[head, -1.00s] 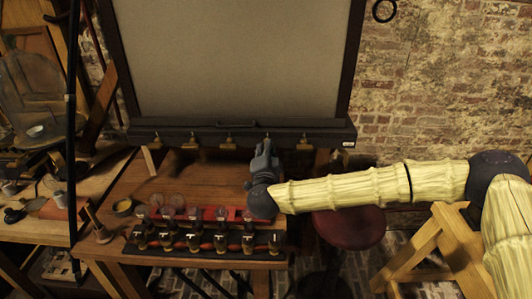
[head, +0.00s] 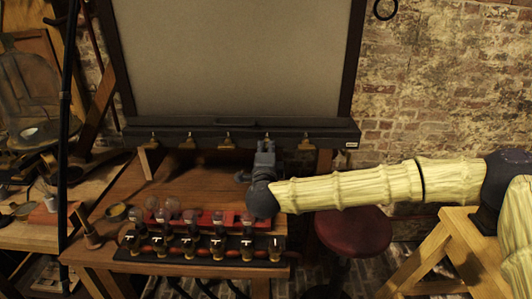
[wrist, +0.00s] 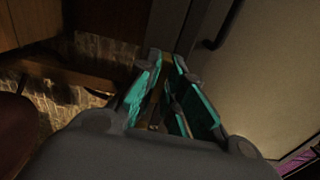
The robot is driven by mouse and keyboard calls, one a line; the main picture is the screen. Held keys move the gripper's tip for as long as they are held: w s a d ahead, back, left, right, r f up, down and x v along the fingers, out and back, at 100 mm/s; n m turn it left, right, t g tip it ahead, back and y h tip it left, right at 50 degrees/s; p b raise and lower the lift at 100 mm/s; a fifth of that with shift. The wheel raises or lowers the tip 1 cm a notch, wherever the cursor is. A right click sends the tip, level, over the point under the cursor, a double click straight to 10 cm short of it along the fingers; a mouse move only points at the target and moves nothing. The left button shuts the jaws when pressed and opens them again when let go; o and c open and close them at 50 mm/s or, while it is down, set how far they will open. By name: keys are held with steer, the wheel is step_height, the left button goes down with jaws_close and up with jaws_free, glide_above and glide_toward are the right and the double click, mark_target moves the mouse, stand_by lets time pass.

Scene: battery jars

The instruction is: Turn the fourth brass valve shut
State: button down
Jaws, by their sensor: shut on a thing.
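A row of small brass valves hangs along the dark ledge under the big pale board: the first (head: 153,141), second (head: 187,143), third (head: 229,142) and fifth (head: 306,143) show clear of my arm. My gripper (head: 265,147) is at the fourth valve's place and mostly hides that valve. In the wrist view my gripper's teal-padded fingers (wrist: 168,66) are close together with a narrow gap. A small brass glint (wrist: 153,124) shows low between them. The fourth valve's handle angle cannot be made out.
Several glass battery jars (head: 217,247) stand in a row on the wooden bench, below and left of my wrist. A red stool (head: 352,230) and a wooden trestle (head: 440,250) stand at right. The dark ledge (head: 335,132) and pale board (head: 235,60) are close behind the gripper.

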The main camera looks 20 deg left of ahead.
steer(key=shift+f, duration=0.1)
steer(key=c, duration=1.5)
jaws_free()
steer(key=shift+c, duration=0.2)
steer(key=shift+s, duration=0.1)
steer(key=v, duration=1.2)
